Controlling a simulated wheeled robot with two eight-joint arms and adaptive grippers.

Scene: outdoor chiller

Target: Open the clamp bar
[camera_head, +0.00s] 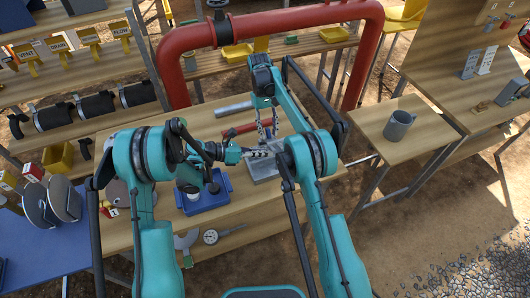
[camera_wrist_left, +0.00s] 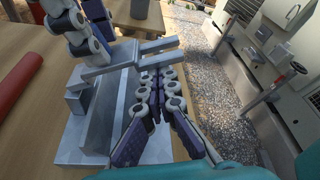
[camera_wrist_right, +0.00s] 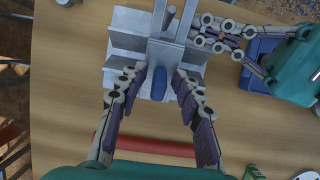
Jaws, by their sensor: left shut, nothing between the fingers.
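The grey metal clamp (camera_head: 266,170) stands on the wooden table in front of me. Its forked clamp bar (camera_wrist_left: 128,56) lies across the top of the block, over the grey base (camera_wrist_left: 75,155). In the right wrist view the clamp bar (camera_wrist_right: 163,50) ends in a blue grip (camera_wrist_right: 159,84). My right gripper (camera_wrist_right: 162,74) points down with its fingers apart, one on each side of the blue grip; contact is unclear. My left gripper (camera_wrist_left: 158,76) is shut and empty, its tips beside the clamp bar near the prongs. It also shows in the right wrist view (camera_wrist_right: 192,32).
A blue tray (camera_head: 206,205) with a white item lies left of the clamp. A red pipe (camera_wrist_right: 145,146) lies behind it on the table. A grey cup (camera_head: 398,126) stands on a side table at right. A large red pipe frame (camera_head: 280,22) rises behind.

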